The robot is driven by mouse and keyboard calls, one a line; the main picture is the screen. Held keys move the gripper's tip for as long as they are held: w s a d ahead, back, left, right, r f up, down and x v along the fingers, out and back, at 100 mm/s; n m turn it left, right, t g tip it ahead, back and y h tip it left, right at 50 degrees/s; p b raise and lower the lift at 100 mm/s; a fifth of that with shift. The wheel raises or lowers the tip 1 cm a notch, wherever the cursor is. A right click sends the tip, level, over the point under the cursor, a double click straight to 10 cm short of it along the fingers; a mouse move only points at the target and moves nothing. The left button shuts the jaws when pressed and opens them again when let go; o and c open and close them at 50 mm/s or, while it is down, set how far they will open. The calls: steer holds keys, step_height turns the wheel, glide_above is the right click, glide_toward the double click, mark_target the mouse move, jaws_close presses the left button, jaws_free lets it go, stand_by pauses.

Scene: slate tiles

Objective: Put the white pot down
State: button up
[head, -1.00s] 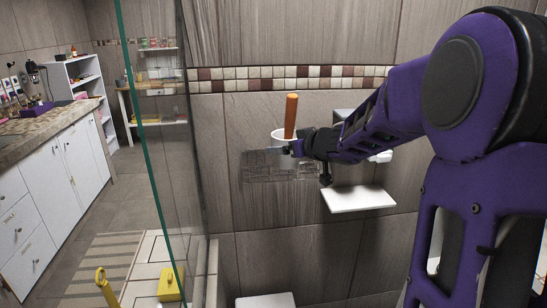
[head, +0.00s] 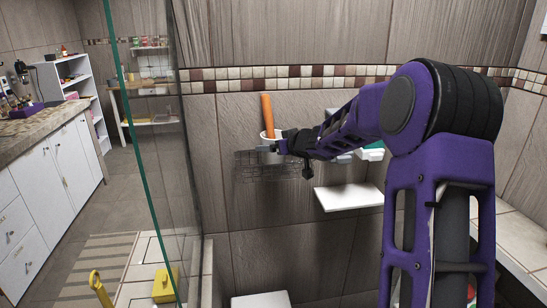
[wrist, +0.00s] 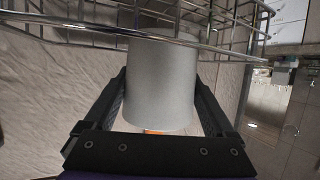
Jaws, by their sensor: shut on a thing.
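The white pot (wrist: 162,85) fills the space between the two fingers of my gripper (wrist: 162,110) in the wrist view, where it looks grey. In the head view only a little of the pot (head: 267,134) shows past my gripper (head: 277,146), with an orange stick-like thing (head: 267,112) rising from it, slightly tilted. My gripper is shut on the pot. A wire basket (head: 262,172) on the tiled wall lies right by the pot. Its wires (wrist: 120,29) cross the pot's end in the wrist view. I cannot tell whether the pot touches the basket.
A white shelf (head: 349,197) juts from the wall below and right of my gripper. A glass panel (head: 165,150) stands at the left. White and green items (head: 370,151) sit behind my arm. A yellow object (head: 165,284) is on the floor at lower left.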

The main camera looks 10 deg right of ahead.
mark_target(274, 155)
steer(key=shift+w+f+b, duration=0.2)
steer(key=shift+f+b, duration=0.7)
steer(key=shift+f, duration=0.85)
steer(key=shift+f, duration=0.1)
steer(key=shift+f, duration=0.1)
steer(key=o, duration=1.5)
steer(key=shift+s+r, duration=0.15)
steer(key=shift+r, duration=0.05)
steer(key=p+v, duration=0.2)
steer(key=v, duration=0.9)
steer(key=shift+s+d+r, duration=0.1)
steer(key=shift+s+d, duration=0.1)
steer(key=shift+s, duration=0.15)
